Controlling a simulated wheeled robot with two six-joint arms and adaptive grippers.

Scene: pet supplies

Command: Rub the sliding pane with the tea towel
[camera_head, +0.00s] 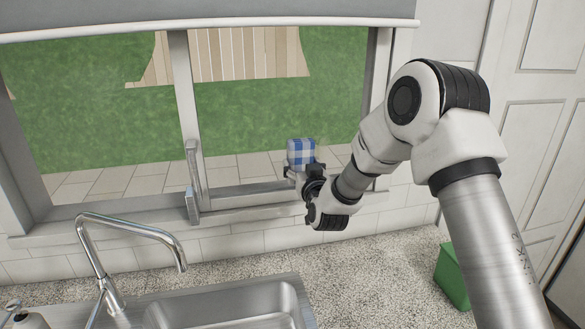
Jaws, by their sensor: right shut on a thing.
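The sliding pane (262,110) is the right-hand part of the window, behind the sink, with a metal frame and an upright bar with a handle at its left. The tea towel (301,152), blue and white checked and bunched small, is at the pane's lower right. My right gripper (300,170) is shut on the tea towel, with the arm reaching in from the right. The towel overlaps the glass in the picture; I cannot tell whether it touches. The gripper's fingers are partly hidden behind its wrist. My left gripper is not in view.
A steel sink (225,305) and a curved tap (135,230) stand in front of the window at the lower left. A speckled counter (370,275) lies below my right arm. A green box (452,277) is at the right. A grey blind (200,14) hangs along the top.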

